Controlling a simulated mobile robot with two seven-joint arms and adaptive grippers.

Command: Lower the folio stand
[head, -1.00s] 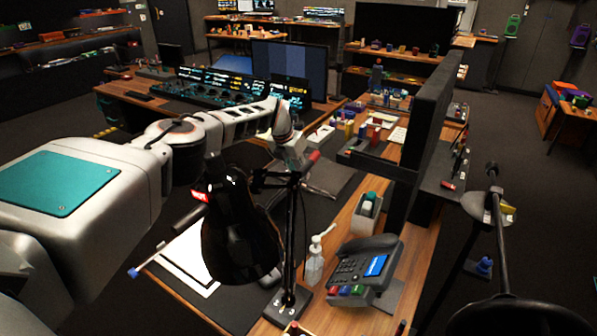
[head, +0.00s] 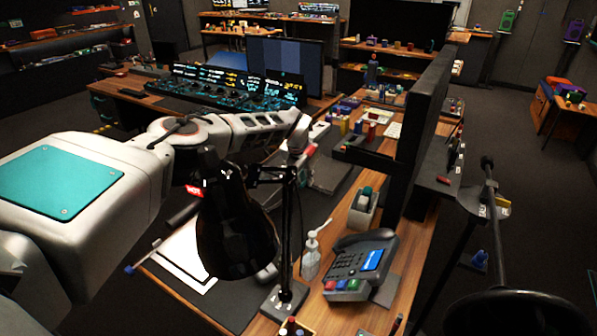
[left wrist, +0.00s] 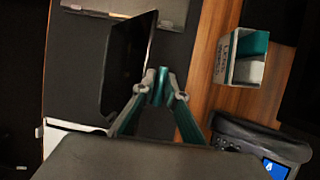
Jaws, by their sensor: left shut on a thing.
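The folio stand (left wrist: 126,62) appears in the left wrist view as a thin dark panel, raised at a steep tilt, left of and above the fingertips. My left gripper (left wrist: 164,86) has its teal fingertips close together at the panel's right-hand edge, shut on it; the exact contact is hard to see. In the head view my left arm reaches over the desk from the left. Its gripper (head: 299,163) is partly covered by the black desk lamp (head: 236,225), and the stand cannot be made out clearly there. My right gripper is not in view.
A desk phone (head: 362,262), a pump bottle (head: 311,258) and a small box (head: 363,211) stand to the right. White paper (head: 190,255) lies on the dark mat at the near left. A tall dark panel (head: 424,125) bounds the desk at right.

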